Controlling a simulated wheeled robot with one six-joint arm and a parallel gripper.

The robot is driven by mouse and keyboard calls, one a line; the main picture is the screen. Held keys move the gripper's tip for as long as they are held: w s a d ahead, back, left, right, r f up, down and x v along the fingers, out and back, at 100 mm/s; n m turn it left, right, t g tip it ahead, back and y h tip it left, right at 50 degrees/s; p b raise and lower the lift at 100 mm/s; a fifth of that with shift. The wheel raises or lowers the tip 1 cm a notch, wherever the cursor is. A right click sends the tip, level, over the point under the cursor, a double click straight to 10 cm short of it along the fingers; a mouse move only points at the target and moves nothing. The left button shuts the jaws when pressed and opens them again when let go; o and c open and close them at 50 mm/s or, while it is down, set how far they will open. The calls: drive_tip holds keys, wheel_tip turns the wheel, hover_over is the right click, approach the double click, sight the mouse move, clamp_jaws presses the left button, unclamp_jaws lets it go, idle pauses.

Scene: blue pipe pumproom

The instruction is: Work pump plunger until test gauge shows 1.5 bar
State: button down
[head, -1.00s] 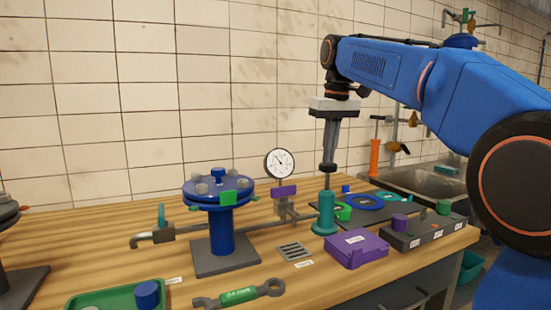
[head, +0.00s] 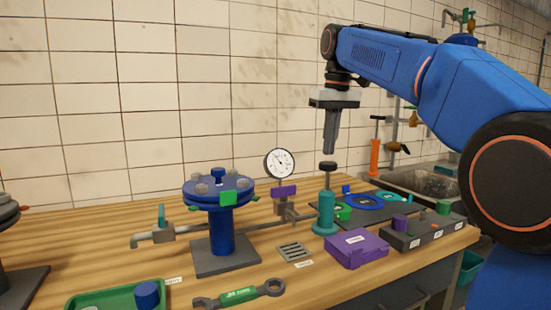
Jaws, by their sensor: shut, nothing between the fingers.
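The test pump is a teal upright cylinder (head: 326,214) on the bench, with a thin rod rising to a dark round plunger knob (head: 327,166). My gripper (head: 329,153) is shut and empty, pointing down just above the knob, with a small gap between them. The round white test gauge (head: 280,163) stands to the left of the pump, above a purple block. Its needle points to the upper left, but the numbers are too small to read. A pipe runs from the pump leftward past the blue flanged stand (head: 220,230).
A purple box (head: 356,249) and a dark tray with colored caps (head: 423,232) lie right of the pump. A dark mat with rings (head: 380,206) lies behind. A green-handled wrench (head: 240,295) and green tray (head: 110,298) are in front. A sink is at right.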

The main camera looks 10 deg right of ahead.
drive_tip(key=shift+r, duration=2.8)
drive_tip(key=s+d+f+m+t, duration=0.1)
drive_tip(key=s+d+f, duration=0.2)
drive_tip(key=s+f, duration=1.3)
drive_tip(key=s+d+f+m+t, duration=0.2)
drive_tip(key=s+d+f, duration=0.2)
drive_tip(key=s+f, duration=1.3)
wheel_tip(320, 180, down, 8)
drive_tip(key=shift+s+f+m+h, duration=0.15)
drive_tip(key=shift+m+h, duration=0.15)
